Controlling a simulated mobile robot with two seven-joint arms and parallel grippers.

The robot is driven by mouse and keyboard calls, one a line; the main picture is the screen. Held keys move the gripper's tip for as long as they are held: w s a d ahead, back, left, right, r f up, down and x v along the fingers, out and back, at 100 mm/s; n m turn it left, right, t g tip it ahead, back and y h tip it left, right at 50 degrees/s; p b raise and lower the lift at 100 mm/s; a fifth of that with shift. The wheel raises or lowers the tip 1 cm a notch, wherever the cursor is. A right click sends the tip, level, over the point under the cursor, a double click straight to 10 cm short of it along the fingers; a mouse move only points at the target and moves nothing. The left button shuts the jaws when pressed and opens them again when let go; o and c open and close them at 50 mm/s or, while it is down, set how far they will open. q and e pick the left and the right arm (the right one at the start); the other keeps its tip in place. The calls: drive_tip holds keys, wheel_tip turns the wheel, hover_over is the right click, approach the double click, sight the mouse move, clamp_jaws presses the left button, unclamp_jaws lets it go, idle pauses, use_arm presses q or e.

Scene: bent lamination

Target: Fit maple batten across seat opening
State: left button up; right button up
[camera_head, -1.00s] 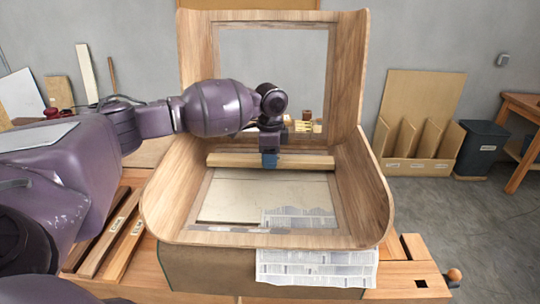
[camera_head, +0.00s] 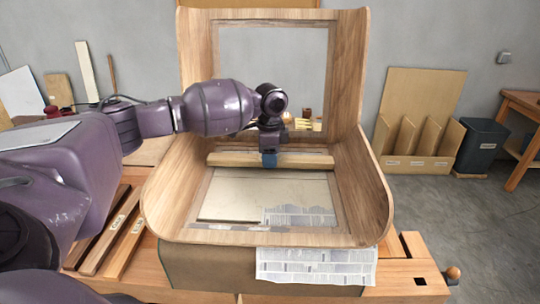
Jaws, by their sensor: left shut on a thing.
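The bent wooden chair shell (camera_head: 175,200) stands on the bench, with a rectangular opening in its seat and another in its back. The maple batten (camera_head: 307,161) lies level from left to right across the rear part of the seat opening. Its ends come close to the opening's side edges; I cannot tell whether it rests on them. My left gripper (camera_head: 269,160) is shut on the batten near its middle, from above. The gripper hides that short stretch of batten. My right gripper is not in view.
Long wooden strips (camera_head: 108,230) lie on the bench at left. Small items (camera_head: 305,122) stand behind the back opening. A sheet rack (camera_head: 415,140) and a dark bin (camera_head: 482,145) stand at right.

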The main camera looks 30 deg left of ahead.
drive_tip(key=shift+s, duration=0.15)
use_arm(q)
drive_tip(key=shift+f, duration=0.15)
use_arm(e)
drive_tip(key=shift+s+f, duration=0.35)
use_arm(q)
drive_tip(key=shift+f, duration=0.15)
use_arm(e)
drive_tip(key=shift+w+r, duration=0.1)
use_arm(q)
drive_tip(key=o, duration=1)
drive_tip(key=shift+o, duration=0.6)
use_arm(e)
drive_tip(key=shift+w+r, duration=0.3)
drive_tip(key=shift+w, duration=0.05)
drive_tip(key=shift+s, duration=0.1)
